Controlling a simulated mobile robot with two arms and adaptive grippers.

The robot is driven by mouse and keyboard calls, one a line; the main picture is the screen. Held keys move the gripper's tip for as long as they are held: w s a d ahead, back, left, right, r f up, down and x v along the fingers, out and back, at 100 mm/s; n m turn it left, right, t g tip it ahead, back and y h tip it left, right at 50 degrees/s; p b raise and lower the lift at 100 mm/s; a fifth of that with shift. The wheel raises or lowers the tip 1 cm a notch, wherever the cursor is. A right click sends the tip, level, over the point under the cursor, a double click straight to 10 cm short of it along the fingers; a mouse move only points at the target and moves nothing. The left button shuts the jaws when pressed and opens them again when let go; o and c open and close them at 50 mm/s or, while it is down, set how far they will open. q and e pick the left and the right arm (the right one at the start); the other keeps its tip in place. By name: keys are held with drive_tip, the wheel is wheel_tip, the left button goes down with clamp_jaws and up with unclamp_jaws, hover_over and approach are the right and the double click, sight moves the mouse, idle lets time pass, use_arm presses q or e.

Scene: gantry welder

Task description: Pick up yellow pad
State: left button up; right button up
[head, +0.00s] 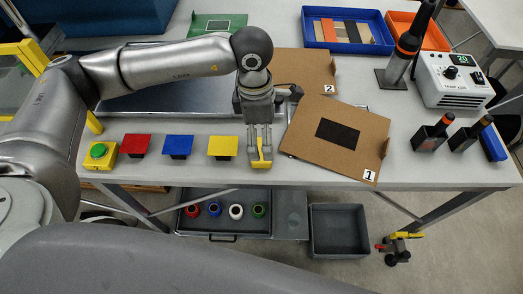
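The yellow pad (223,146) is a flat square on a dark base near the front edge of the table. It is the rightmost of a row of coloured pads. My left gripper (260,148) points down just to the right of the yellow pad and apart from it. A narrow yellow piece (261,155) shows between its fingers. I cannot tell whether the fingers are closed on that piece or what it is. My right gripper is not in view.
A blue pad (178,147), a red pad (136,146) and a green button on a yellow box (100,154) stand to the left. Cardboard sheet 1 (360,158) lies close on the right. A grey bin (339,248) is below the table.

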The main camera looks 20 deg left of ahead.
use_arm(q)
drive_tip(key=shift+y, duration=0.6)
drive_tip(key=a+f, duration=0.1)
drive_tip(key=f+p, duration=0.1)
drive_tip(key=f, duration=0.1)
drive_tip(key=w+a+f+p, duration=0.1)
drive_tip(key=f, duration=0.1)
drive_tip(key=shift+w+a+f, duration=0.1)
drive_tip(key=shift+a, duration=0.2)
drive_tip(key=shift+f, duration=0.2)
drive_tip(key=f+p, duration=0.1)
drive_tip(key=f, duration=0.2)
drive_tip(key=f+p, duration=0.1)
drive_tip(key=shift+w+d+f+p, duration=0.15)
drive_tip(key=shift+w+d+p, duration=0.15)
drive_tip(key=shift+p, duration=0.05)
drive_tip(key=shift+f, duration=0.25)
drive_tip(key=c, duration=0.9)
